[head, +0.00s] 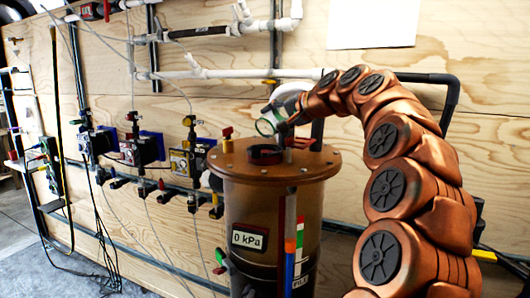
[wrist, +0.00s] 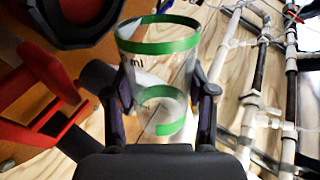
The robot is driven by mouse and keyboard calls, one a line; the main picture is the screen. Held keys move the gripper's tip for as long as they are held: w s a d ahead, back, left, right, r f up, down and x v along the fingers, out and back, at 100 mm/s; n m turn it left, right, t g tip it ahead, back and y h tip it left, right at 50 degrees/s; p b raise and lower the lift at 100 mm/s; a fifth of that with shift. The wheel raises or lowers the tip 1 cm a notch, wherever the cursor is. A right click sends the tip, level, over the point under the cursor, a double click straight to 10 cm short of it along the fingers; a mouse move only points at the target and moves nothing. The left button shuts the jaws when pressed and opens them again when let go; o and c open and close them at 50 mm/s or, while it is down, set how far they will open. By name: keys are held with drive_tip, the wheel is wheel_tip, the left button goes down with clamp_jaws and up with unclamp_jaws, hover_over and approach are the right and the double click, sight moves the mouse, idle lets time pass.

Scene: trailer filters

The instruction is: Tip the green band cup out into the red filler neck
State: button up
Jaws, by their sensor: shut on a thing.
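The clear cup with a green band (wrist: 160,65) is held between the two fingers of my gripper (wrist: 163,100) in the wrist view. Its green rim faces away from the gripper, and I cannot tell what is inside. In the head view the cup (head: 266,126) is tilted, its mouth toward the lower left, above the tank lid. The red filler neck (head: 265,153), a short ring with a dark opening, stands on the lid below the cup, apart from it. In the wrist view the neck (wrist: 75,38) shows at the upper left, partly cut off.
The brown tank (head: 262,212) has a 0 kPa label and a flat lid (head: 228,165) with small red fittings at its edge. White and black pipes (head: 230,74) run along the wooden wall behind. Valves and hanging cables (head: 130,150) are at left.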

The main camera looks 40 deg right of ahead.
drive_tip(key=shift+s+a+r+n+t+h+b, duration=0.2)
drive_tip(key=shift+a+n+h+b, duration=0.3)
drive_tip(key=shift+b, duration=0.85)
drive_tip(key=shift+s+a+r+n+t+h+b, duration=0.1)
drive_tip(key=shift+a+r+n+t+h+b, duration=0.2)
drive_tip(key=shift+n+b, duration=0.7)
idle(1.2)
drive_tip(key=shift+m, duration=0.3)
